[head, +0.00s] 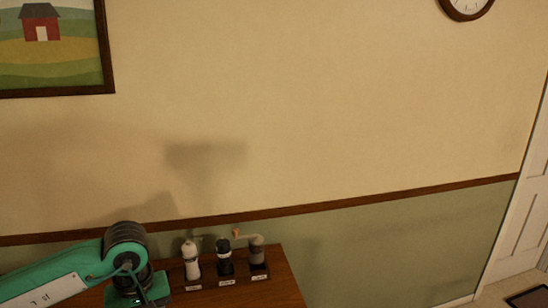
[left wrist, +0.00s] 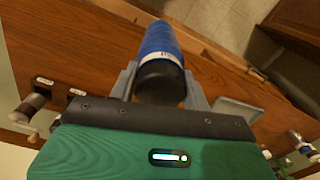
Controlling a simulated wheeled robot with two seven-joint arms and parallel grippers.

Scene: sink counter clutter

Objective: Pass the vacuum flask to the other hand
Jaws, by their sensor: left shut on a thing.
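The vacuum flask (left wrist: 158,42) is blue with a black end and a pale band between; it shows only in the left wrist view. My left gripper (left wrist: 160,88) is shut on it, with one grey finger on each side near the black end. The flask points away from the wrist, above the brown wood top. In the head view my left arm comes in at the lower left, and its fingers and the flask are out of frame. My right gripper is in neither view.
A grey flat piece (left wrist: 238,112) lies right of the gripper. Tiled floor (left wrist: 212,18) shows beyond the counter edge.

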